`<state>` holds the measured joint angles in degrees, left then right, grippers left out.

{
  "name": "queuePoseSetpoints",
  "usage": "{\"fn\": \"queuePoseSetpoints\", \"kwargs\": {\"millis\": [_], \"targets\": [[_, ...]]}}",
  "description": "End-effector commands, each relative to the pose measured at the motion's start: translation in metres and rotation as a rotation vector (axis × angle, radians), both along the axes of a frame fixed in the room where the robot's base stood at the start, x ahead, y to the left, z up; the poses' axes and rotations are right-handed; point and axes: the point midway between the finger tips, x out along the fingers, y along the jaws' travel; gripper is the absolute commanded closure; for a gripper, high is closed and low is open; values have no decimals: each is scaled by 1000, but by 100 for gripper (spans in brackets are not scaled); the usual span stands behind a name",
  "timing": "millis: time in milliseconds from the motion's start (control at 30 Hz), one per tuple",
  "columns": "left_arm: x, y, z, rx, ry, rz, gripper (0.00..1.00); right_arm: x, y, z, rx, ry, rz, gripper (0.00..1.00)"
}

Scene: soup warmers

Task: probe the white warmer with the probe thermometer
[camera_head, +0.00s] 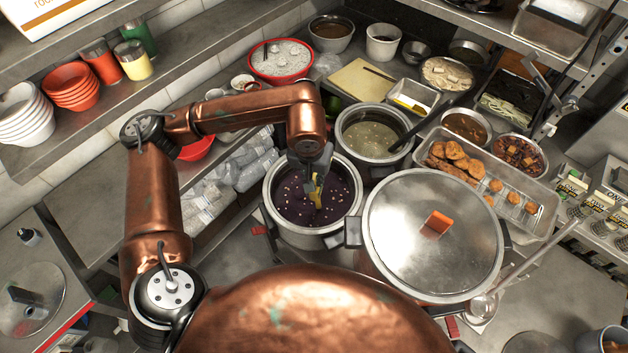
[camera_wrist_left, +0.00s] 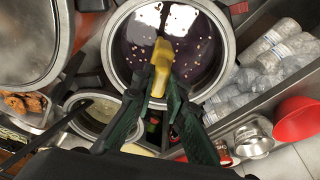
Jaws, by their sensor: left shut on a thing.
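My left gripper (camera_head: 312,172) is shut on the yellow probe thermometer (camera_head: 317,196) and holds it over the middle of an open steel pot (camera_head: 271,215) of dark purple soup with pale bits. In the left wrist view, the gripper (camera_wrist_left: 159,92) grips the thermometer's yellow body (camera_wrist_left: 162,62) above that soup. I cannot see the probe's tip or tell whether it touches the soup. Beside it stand an open pot of pale green soup (camera_head: 371,138) and a large lidded pot (camera_head: 425,225) with an orange knob. I cannot tell which one is the white warmer. My right gripper is not in view.
A ladle (camera_head: 425,122) rests in the pale green pot. A tray of fried food (camera_head: 470,170) lies to the right. Shelves with bowls (camera_head: 70,88) and plastic-wrapped packs (camera_head: 250,170) are on the left. Bowls crowd the counter behind.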

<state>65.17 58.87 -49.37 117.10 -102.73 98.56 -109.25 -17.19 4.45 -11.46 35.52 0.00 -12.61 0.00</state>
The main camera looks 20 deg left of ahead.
Motion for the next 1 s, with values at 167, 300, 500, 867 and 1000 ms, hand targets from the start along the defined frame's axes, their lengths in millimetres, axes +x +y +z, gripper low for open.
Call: {"fn": "queuePoseSetpoints", "kwargs": {"millis": [167, 300, 500, 867, 1000], "targets": [[0, 0, 20, 0, -1, 0, 100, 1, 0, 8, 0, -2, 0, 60], [0, 0, 33, 0, -2, 0, 100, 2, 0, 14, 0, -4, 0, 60], [0, 0, 52, 0, -1, 1, 100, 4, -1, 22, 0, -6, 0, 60], [0, 0, 86, 1, -1, 1, 100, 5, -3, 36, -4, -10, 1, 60], [0, 0, 100, 1, -2, 0, 100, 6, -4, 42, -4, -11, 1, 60]]}}
